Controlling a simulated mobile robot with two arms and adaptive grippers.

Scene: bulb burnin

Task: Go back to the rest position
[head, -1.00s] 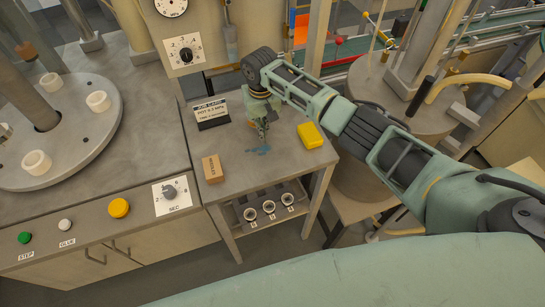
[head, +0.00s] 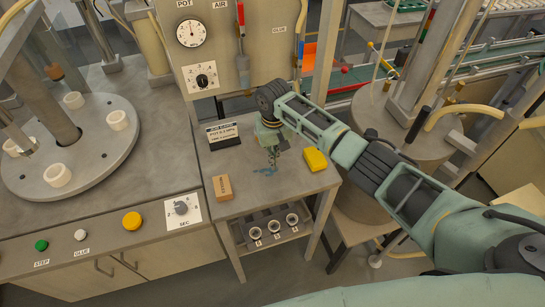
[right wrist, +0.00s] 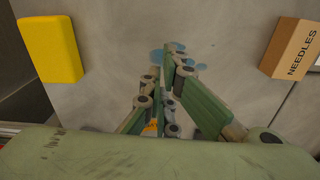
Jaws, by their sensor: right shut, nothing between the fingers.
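My right gripper (head: 274,158) points down over the small grey table (head: 240,203), between the job card and the yellow block. Its fingers are together with nothing between them. In the right wrist view the closed fingers (right wrist: 168,60) are above the bare table top, near some blue spots (right wrist: 157,55). I cannot tell whether the fingertips touch the table. My left gripper is not in view.
On the table are a yellow block (head: 315,160), a brown needles box (head: 223,187) and a job card (head: 223,134). A bench with a round turntable (head: 95,150) and buttons stands left. A pot-and-air panel (head: 233,75) rises behind. Several nozzles (head: 274,226) sit on the lower shelf.

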